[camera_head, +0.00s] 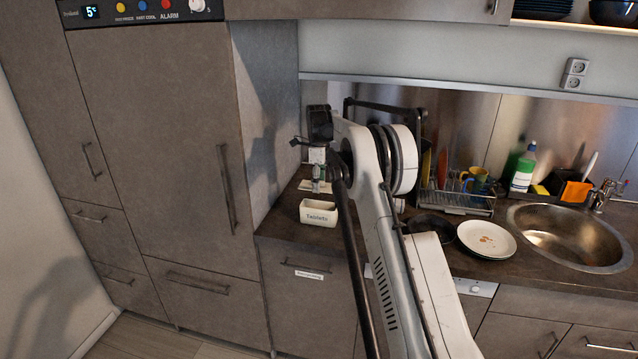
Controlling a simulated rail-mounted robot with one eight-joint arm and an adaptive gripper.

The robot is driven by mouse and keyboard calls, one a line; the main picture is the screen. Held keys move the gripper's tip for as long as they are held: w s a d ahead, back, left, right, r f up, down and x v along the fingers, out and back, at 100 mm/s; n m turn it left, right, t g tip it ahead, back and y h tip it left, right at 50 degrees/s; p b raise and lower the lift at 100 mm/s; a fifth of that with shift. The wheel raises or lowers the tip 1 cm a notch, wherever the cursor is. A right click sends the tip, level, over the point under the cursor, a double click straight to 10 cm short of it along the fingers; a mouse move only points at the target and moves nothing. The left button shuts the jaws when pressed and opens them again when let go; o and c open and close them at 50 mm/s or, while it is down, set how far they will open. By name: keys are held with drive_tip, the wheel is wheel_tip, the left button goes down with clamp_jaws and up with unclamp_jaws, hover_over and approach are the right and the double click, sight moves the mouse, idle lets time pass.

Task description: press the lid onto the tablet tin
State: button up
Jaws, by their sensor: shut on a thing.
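The tablet tin (319,217) is a small cream box labelled "Tablets". It stands upright on the dark counter, left of my arm, and its top looks open. A pale flat piece that looks like the lid (306,186) shows just above and behind the tin in the picture, apart from its rim. My gripper (318,181) points down at this piece and appears shut on it. The fingertips are small and hard to make out, and my arm hides part of the area to the right.
A tall cabinet with a control panel (150,12) stands left of the counter (285,222). Right of my arm are a dish rack (455,203), a plate with brown stains (486,239), a green-and-white bottle (523,170) and a sink (570,235).

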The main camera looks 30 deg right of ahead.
wheel_tip(320, 180, down, 6)
drive_tip(key=b, duration=0.3)
drive_tip(key=shift+f+b, duration=0.25)
drive_tip(key=shift+b, duration=0.15)
drive_tip(key=shift+f+b, duration=0.45)
drive_tip(key=shift+b, duration=0.35)
idle(2.4)
idle(0.3)
drive_tip(key=o, duration=1.6)
drive_tip(key=shift+r, duration=0.2)
drive_tip(key=shift+r+p, duration=1.45)
drive_tip(key=shift+r, duration=1.9)
